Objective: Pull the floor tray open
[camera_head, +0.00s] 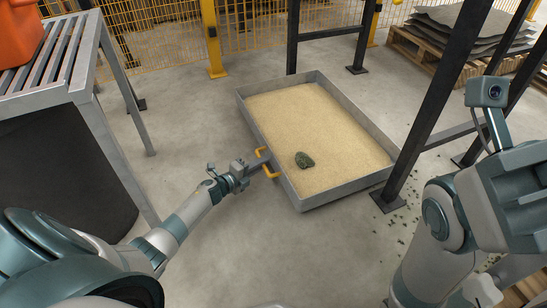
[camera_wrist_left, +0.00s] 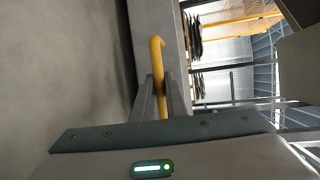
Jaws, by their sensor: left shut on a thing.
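The floor tray (camera_head: 352,190) is a shallow grey metal tray on the concrete floor, filled with sand-coloured grains. A yellow handle (camera_head: 268,172) is fixed on the left wall of the tray. My left gripper (camera_head: 262,165) reaches in from the left and is shut on the handle. The left wrist view shows the yellow handle (camera_wrist_left: 157,70) between the two fingers, beside the tray wall. My right arm is at the right edge; its fingers cannot be made out.
Dark steel posts (camera_head: 432,100) stand right of and behind the tray, with green crumbs on the floor nearby. A grey slatted table (camera_head: 50,65) with an orange container (camera_head: 20,35) is at left. Pallets with dark sheets (camera_head: 465,35) are at back right. Floor left of the tray is clear.

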